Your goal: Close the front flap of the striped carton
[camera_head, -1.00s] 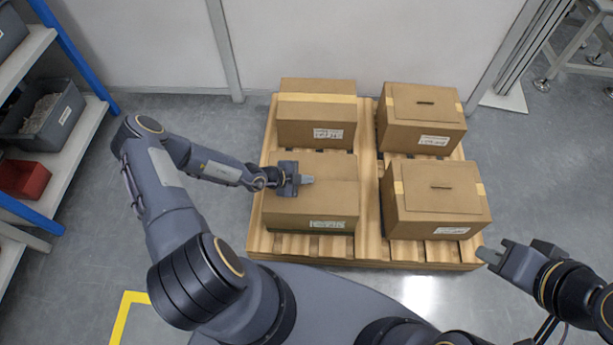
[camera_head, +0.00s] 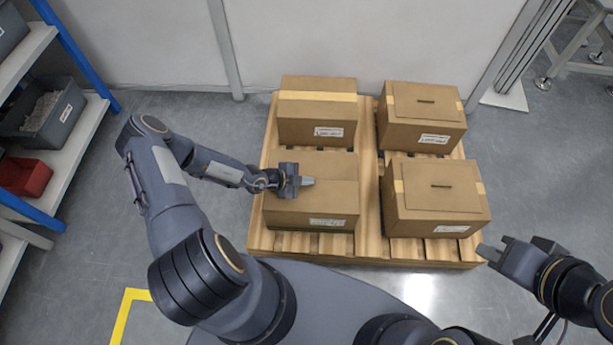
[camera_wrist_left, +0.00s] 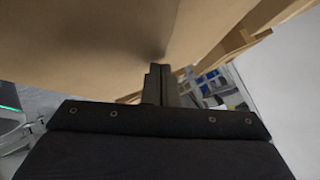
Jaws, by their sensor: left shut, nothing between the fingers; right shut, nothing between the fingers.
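The front-left carton (camera_head: 285,212) is brown, with a white label and a thin green strip low on its front face; I take it as the striped carton. Its top looks flat. Whether its front flap lies fully down I cannot tell, as my gripper covers part of the top. My left gripper (camera_head: 308,181) is shut and empty, low over the top of this carton. In the left wrist view its closed fingers (camera_wrist_left: 160,84) point at a brown cardboard surface (camera_wrist_left: 90,45); contact is unclear. My right gripper (camera_head: 487,252) is shut and empty, right of the pallet.
The cartons stand on a wooden pallet (camera_head: 370,225). A back-left carton (camera_head: 300,127) has a pale tape band on top. A back-right carton (camera_head: 400,135) and a front-right carton (camera_head: 410,224) have slotted tops. Shelves (camera_head: 70,165) stand at left. The floor left of the pallet is clear.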

